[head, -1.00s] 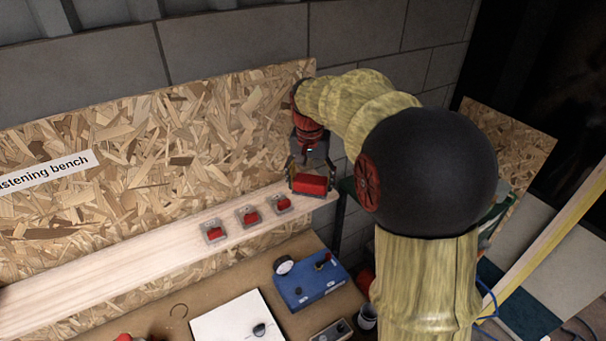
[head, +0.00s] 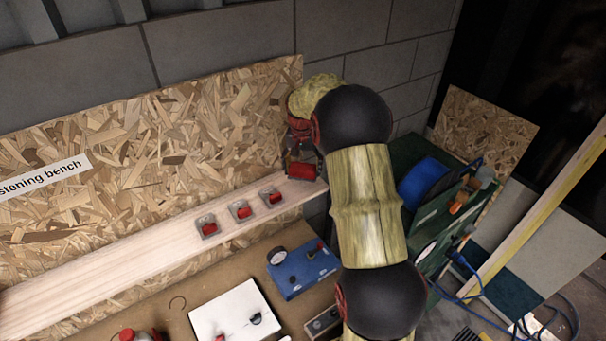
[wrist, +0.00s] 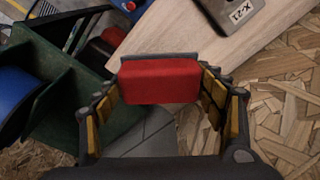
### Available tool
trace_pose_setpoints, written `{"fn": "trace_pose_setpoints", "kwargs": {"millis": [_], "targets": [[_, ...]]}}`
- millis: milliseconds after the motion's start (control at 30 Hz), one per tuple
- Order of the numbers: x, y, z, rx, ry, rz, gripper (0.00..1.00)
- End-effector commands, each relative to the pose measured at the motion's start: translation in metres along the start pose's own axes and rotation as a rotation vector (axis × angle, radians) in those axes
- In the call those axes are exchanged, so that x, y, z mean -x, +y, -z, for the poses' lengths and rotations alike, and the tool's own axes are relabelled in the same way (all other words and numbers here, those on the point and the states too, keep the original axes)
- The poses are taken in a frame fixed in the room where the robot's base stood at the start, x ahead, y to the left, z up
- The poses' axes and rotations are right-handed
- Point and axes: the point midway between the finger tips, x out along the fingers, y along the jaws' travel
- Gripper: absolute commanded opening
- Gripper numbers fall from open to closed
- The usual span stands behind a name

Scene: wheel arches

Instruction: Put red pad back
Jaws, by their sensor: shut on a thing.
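The red pad (head: 302,171) is a red block at the right end of the pale wooden shelf (head: 110,257). In the wrist view the red pad (wrist: 160,80) lies between the two fingers of my gripper (wrist: 162,100), with a grey edge along its far side. My gripper (head: 303,165) is shut on it in the head view, close to the chipboard. Whether the pad touches the shelf I cannot tell. Several small grey plates with red pieces (head: 240,210) sit in a row on the shelf to the left. One plate in the wrist view (wrist: 232,12) reads "X-21".
A blue box with a gauge (head: 302,268) and a white board (head: 237,312) lie on the bench below the shelf. A green rack with a blue reel (head: 424,184) stands right of my arm. The chipboard (head: 150,150) rises behind the shelf.

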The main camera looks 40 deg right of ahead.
Motion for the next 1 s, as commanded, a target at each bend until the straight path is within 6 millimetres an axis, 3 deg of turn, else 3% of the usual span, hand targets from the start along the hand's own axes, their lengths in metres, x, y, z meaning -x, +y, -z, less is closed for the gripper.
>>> {"fn": "trace_pose_setpoints", "kwargs": {"millis": [300,667,700,1000], "targets": [[-0.034,0.000,-0.001,0.000,-0.002,-0.001,0.43],[-0.040,0.000,-0.001,0.000,-0.001,0.000,0.43],[-0.039,0.000,-0.001,0.000,-0.001,0.000,0.73],[-0.038,0.000,-0.001,0.000,-0.001,0.000,0.89]]}}
